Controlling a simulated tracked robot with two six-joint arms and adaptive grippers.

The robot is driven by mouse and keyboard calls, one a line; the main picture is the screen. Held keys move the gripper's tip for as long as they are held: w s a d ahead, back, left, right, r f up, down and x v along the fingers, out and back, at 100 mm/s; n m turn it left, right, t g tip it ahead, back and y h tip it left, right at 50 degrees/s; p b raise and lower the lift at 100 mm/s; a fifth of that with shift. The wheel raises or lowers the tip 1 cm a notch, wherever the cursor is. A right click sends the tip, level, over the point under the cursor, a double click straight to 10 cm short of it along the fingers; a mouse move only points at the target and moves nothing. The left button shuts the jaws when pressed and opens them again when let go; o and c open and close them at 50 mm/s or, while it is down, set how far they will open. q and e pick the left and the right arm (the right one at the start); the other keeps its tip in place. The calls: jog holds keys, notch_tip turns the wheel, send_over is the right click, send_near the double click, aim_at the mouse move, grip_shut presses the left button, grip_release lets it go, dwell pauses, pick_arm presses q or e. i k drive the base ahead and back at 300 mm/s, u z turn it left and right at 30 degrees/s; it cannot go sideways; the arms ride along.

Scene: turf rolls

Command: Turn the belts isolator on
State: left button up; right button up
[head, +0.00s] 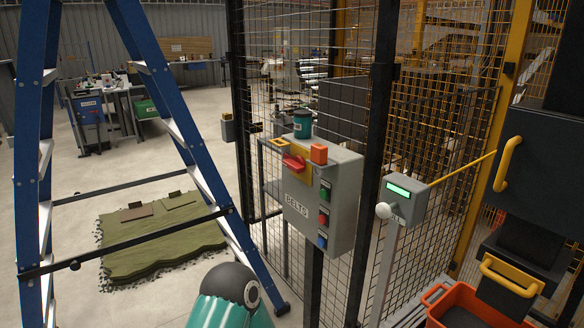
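The belts isolator is a grey box (316,205) labelled "BELTS", mounted on a dark post by the mesh fence. A red handle (294,163) sits on a yellow plate (303,178) at the upper left of its front face. The handle lies roughly crosswise; I cannot tell its exact switch position. Green (325,190), red (323,217) and blue (322,240) buttons or lamps run down the right of the face. Neither of my grippers is in view.
A teal pot (302,124) and an orange block (319,153) are at the box's top. A blue stepladder (185,110) stands left. Right are a grey unit with a green display (399,190) and an orange crate (432,297). A teal and dark rounded part is at bottom centre.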

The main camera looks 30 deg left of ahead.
aim_at(297, 165)
jog(key=u, duration=0.45)
jog(key=k, duration=1)
jog(key=u, duration=3)
jog(key=i, duration=0.1)
jog(key=z, duration=1.5)
jog(key=i, duration=2.25)
jog(key=z, duration=1)
jog(key=k, duration=0.75)
jog(key=z, duration=0.15)
jog(key=i, duration=0.85)
jog(key=u, duration=0.1)
